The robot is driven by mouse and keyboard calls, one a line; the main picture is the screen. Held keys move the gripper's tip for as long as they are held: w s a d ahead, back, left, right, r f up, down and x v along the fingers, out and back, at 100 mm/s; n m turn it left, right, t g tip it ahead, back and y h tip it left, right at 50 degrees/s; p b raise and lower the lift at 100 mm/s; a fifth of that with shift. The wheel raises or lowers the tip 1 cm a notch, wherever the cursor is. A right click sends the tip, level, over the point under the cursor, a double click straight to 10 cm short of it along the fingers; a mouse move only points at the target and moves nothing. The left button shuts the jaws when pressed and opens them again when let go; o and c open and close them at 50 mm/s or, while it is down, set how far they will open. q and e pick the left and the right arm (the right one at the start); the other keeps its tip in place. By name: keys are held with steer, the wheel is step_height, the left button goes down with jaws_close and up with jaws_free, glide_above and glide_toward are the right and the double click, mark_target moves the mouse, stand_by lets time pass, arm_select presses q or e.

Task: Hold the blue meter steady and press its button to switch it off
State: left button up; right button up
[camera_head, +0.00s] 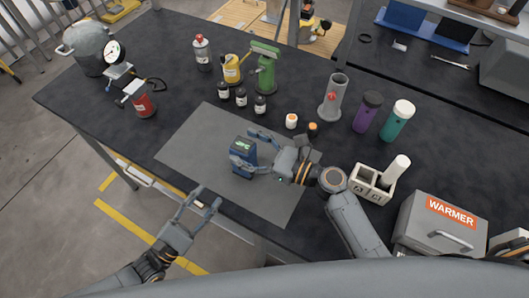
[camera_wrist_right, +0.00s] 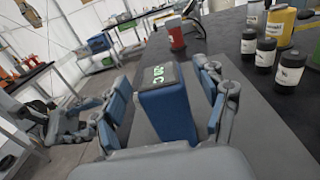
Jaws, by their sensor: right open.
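The blue meter (camera_head: 242,158) stands on the grey mat, with green lit digits on its dark top face. It also shows in the right wrist view (camera_wrist_right: 168,108), upright between the fingers of my right gripper (camera_wrist_right: 163,88). In the head view my right gripper (camera_head: 257,154) reaches the meter from the right, its fingers open around it. In the wrist view a gap shows at the left finger; contact at the right finger cannot be told. My left gripper (camera_head: 197,202) is open and empty beyond the table's front edge, below and left of the meter. I cannot make out the button.
The grey mat (camera_head: 190,150) is clear left of the meter. Small dark bottles (camera_head: 241,97), a red can (camera_head: 143,103) and a pressure pot (camera_head: 87,50) stand behind. A white holder (camera_head: 372,186) and the warmer box (camera_head: 440,222) stand to the right.

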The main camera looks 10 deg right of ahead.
steer(key=shift+w+a, duration=0.4)
steer(key=shift+a, duration=0.2)
steer(key=c, duration=1.5)
arm_select(q)
steer(key=shift+s, duration=0.15)
steer(key=c, duration=0.6)
steer(key=shift+s+d+r+n+t+y, duration=0.1)
steer(key=shift+s+d+n+t+y, duration=0.1)
steer(key=shift+s+n+t+y, duration=0.4)
jaws_close()
arm_select(e)
steer(key=shift+s, duration=0.1)
arm_select(q)
steer(key=s+r+n+y, duration=0.2)
steer(key=s+n+y, duration=0.3)
steer(key=n, duration=0.4)
steer(key=shift+s+r+t+y, duration=0.3)
steer(key=shift+s+r+y, duration=0.1)
steer(key=shift+y, duration=0.2)
steer(key=shift+d, duration=0.1)
